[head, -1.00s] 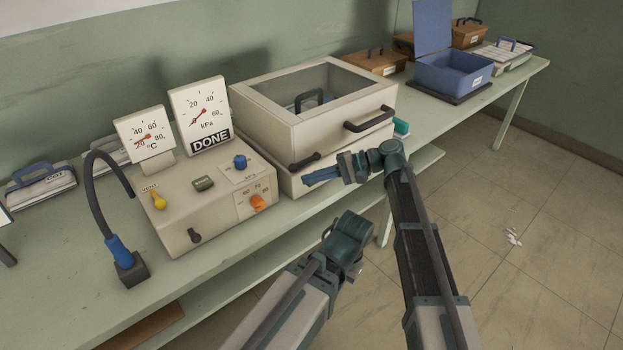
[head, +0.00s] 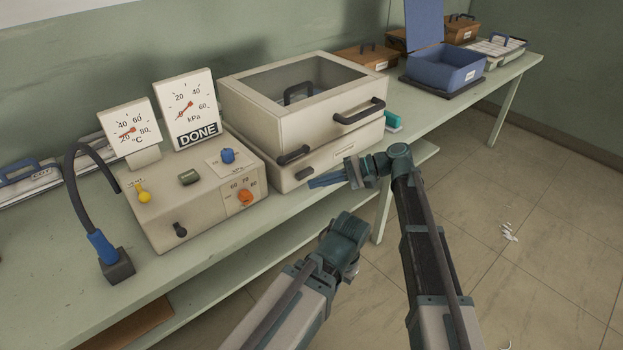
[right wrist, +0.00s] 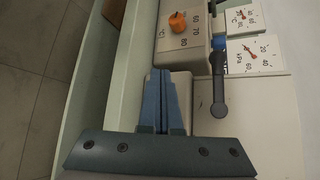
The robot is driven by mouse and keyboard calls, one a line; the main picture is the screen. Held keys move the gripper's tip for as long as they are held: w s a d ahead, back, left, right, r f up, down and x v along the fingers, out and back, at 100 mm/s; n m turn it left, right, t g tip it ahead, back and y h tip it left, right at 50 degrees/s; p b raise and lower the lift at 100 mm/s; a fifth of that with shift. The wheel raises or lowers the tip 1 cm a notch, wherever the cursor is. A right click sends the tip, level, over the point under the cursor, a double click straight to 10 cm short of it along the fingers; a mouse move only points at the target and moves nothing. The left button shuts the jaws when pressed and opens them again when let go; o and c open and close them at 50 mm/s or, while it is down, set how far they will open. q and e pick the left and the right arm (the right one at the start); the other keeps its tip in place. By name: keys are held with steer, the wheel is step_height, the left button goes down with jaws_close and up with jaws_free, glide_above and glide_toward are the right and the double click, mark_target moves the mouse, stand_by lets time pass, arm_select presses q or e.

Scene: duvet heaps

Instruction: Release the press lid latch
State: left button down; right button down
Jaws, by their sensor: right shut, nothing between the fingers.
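The press is a beige box with a windowed lid (head: 305,85), shut down on its base (head: 335,160). A dark latch lever (head: 293,155) lies nearly level across the lid's lower front at the left. It also shows in the right wrist view (right wrist: 218,88), to the right of my fingers. A small dark piece (head: 304,173) sits below it on the base. My right gripper (head: 325,181) is shut and empty in front of the base, below and right of the lever, apart from it. Its blue fingers (right wrist: 163,100) are together. My left arm shows, but its fingers are out of view.
A control box (head: 205,195) with dials and a "DONE" sign stands left of the press. A cable with a blue plug (head: 102,247) is at the bench's front left. A blue open box (head: 447,68) stands farther right. Free air lies before the bench.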

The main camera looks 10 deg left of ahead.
steer(key=w+d, duration=0.2)
steer(key=d, duration=0.5)
steer(key=shift+w+d+f, duration=0.2)
steer(key=shift+w+d, duration=0.05)
steer(key=shift+d, duration=0.05)
steer(key=s+d+f+n+t+h, duration=0.1)
steer(key=s+d+f+t+h, duration=0.1)
steer(key=s+d+f+h, duration=0.8)
steer(key=s+d+f+t+h, duration=0.2)
steer(key=s+d+f+h, duration=0.15)
steer(key=s+d, duration=0.75)
steer(key=s+a+n+h, duration=0.1)
steer(key=s+a+n, duration=0.25)
steer(key=a, duration=0.55)
step_height(320, 180, up, 14)
steer(key=p, duration=1.3)
steer(key=shift+d+f+n+g+p, duration=0.25)
steer(key=shift+n+g+p, duration=0.1)
steer(key=shift+g+p, duration=0.05)
